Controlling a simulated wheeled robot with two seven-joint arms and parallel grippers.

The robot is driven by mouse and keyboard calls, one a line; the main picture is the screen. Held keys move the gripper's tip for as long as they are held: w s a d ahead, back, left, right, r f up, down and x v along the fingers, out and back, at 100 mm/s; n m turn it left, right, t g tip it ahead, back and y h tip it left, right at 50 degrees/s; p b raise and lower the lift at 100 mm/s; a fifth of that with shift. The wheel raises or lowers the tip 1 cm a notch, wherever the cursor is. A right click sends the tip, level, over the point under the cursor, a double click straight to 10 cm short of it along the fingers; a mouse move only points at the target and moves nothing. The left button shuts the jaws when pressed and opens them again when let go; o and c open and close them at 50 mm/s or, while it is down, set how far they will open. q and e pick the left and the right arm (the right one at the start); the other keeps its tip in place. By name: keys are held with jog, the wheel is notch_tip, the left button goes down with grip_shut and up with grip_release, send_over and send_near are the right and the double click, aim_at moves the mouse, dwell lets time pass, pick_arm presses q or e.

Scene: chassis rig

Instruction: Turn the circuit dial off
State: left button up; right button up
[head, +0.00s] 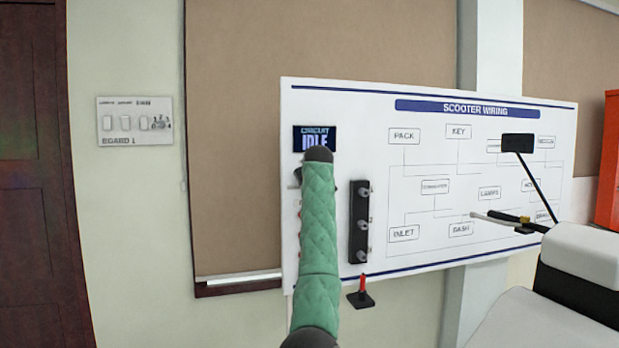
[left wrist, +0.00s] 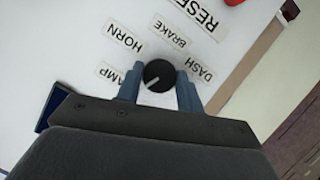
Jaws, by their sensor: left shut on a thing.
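The circuit dial (left wrist: 160,70) is a round black knob with a white pointer line, in the middle of the left wrist view. Its pointer is toward the lower left of that picture. Labels HORN, BRAKE, DASH and a partly hidden one ending in AMP sit around it. My left gripper (left wrist: 158,88) is shut on the dial, one blue-grey finger on each side. In the head view my green-sleeved left arm covers the dial and the gripper. A dark display (head: 314,137) on the board reads CIRCUIT IDLE. My right gripper is in neither view.
The white SCOOTER WIRING board (head: 430,220) carries a black strip with several knobs (head: 360,222) right of my arm. A red-handled switch (head: 361,292) sits below it. A white scooter part with handlebar and mirror (head: 586,252) stands at the right. BOARD 1 (head: 135,121) hangs left.

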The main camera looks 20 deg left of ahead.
pick_arm(q)
jog(key=shift+f+n+t+h, duration=0.15)
jog(key=shift+n+t+h, duration=0.2)
jog(key=shift+n, duration=0.45)
jog(key=shift+f+n+t+h, duration=0.15)
jog(key=shift+n+t+h, duration=0.15)
jog(key=shift+n, duration=0.5)
jog(key=o, duration=1)
jog(key=shift+r, duration=0.1)
